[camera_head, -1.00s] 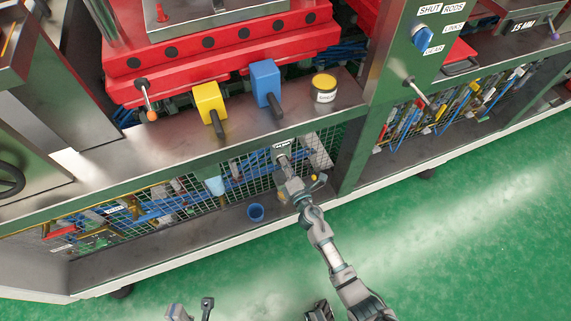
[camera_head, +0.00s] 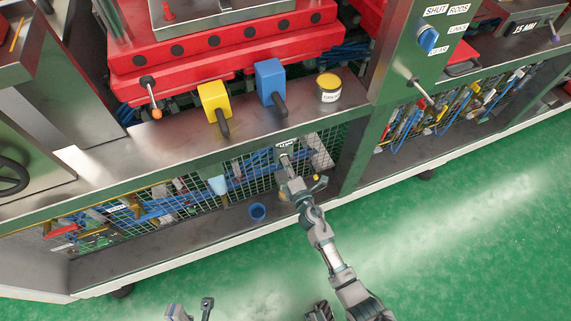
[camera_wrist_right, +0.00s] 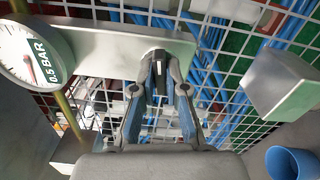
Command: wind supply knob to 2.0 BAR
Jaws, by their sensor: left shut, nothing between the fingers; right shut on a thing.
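The supply knob (camera_wrist_right: 158,66) is dark with a white mark and sits on a pale metal plate (camera_wrist_right: 110,52) in the right wrist view. My right gripper (camera_wrist_right: 158,88) is shut on it, a finger on each side. A round white gauge (camera_wrist_right: 22,48) left of the knob has a needle and shows 0.5 BAR. In the head view my right gripper (camera_head: 286,163) reaches the mesh front below the shelf, at a small label (camera_head: 284,146) too small to read. My left gripper (camera_head: 190,309) is shut and empty at the bottom edge, far from the knob, partly cut off.
Yellow (camera_head: 213,97) and blue (camera_head: 268,78) lever blocks and a yellow-topped round button (camera_head: 329,88) sit on the shelf above. Green floor in front is clear.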

